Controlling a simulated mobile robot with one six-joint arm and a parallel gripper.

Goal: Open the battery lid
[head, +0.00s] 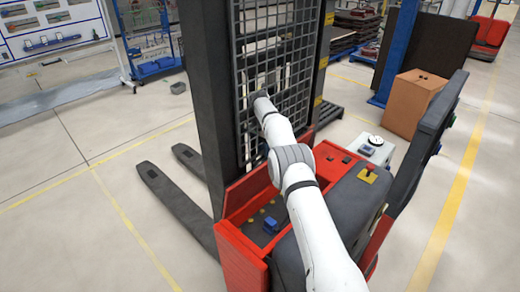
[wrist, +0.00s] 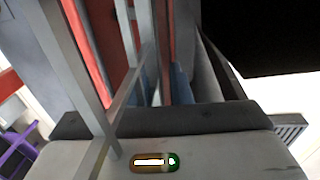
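A red and black forklift truck (head: 240,235) fills the middle of the head view. A dark grey cover (head: 348,205) sits on its body, closed and partly hidden by my arm; it may be the battery lid, but I cannot be sure. My gripper (head: 262,98) is at the truck's mesh guard (head: 290,62), well above and beyond this cover. It is small and dark there, and its fingers cannot be made out. In the wrist view, grey guard bars (wrist: 80,75) cross close to the camera, above a pale housing with a lit green and orange indicator. No held object is visible.
The tall black mast (head: 212,85) stands left of my arm. The forks (head: 165,195) reach out over the floor. A dark upright panel (head: 430,145) and a brown box (head: 412,103) stand to the right.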

